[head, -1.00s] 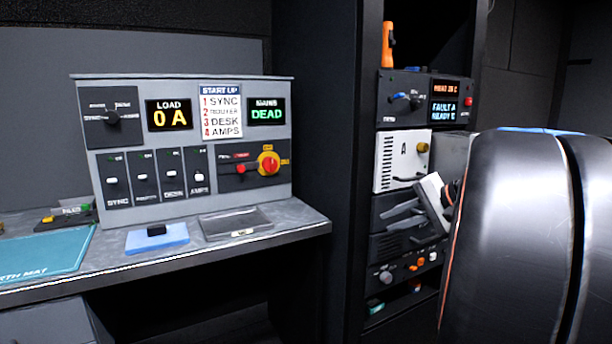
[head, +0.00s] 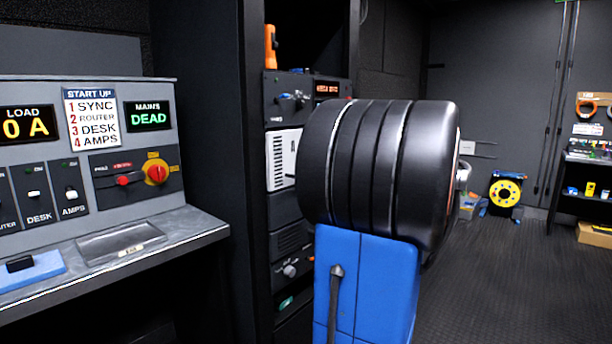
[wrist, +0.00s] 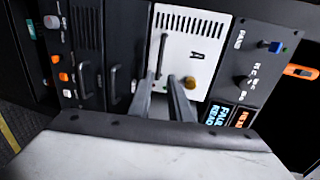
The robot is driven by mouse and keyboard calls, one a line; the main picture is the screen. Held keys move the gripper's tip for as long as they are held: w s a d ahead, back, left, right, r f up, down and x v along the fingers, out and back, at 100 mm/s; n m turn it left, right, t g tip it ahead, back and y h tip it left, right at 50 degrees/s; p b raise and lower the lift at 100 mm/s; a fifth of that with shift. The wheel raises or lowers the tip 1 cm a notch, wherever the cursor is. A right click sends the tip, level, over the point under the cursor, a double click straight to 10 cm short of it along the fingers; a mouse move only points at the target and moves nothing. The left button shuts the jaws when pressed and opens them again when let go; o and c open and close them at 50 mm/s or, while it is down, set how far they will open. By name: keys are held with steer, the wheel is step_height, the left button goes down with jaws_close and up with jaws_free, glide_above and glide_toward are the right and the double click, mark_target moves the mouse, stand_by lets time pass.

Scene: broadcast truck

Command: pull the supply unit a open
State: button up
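Supply unit A is a white panel with vent slots and a letter A (wrist: 205,50) in the wrist view, with a dark bar handle (wrist: 161,52) along one side and a brass knob (wrist: 190,82). In the head view only its left part (head: 280,160) shows in the rack; my arm hides the rest. My gripper (wrist: 162,78) shows in the wrist view with its two grey fingers apart, their tips close to the handle's lower end. I cannot tell whether they touch it. The unit appears flush in the rack. The gripper is hidden in the head view.
An orange tool (head: 271,46) stands above the rack. A desk (head: 190,231) is left; open floor (head: 490,290) lies right.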

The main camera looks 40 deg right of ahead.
steer(key=x, duration=1.5)
steer(key=shift+a, duration=0.15)
steer(key=shift+s, duration=0.1)
jaws_close()
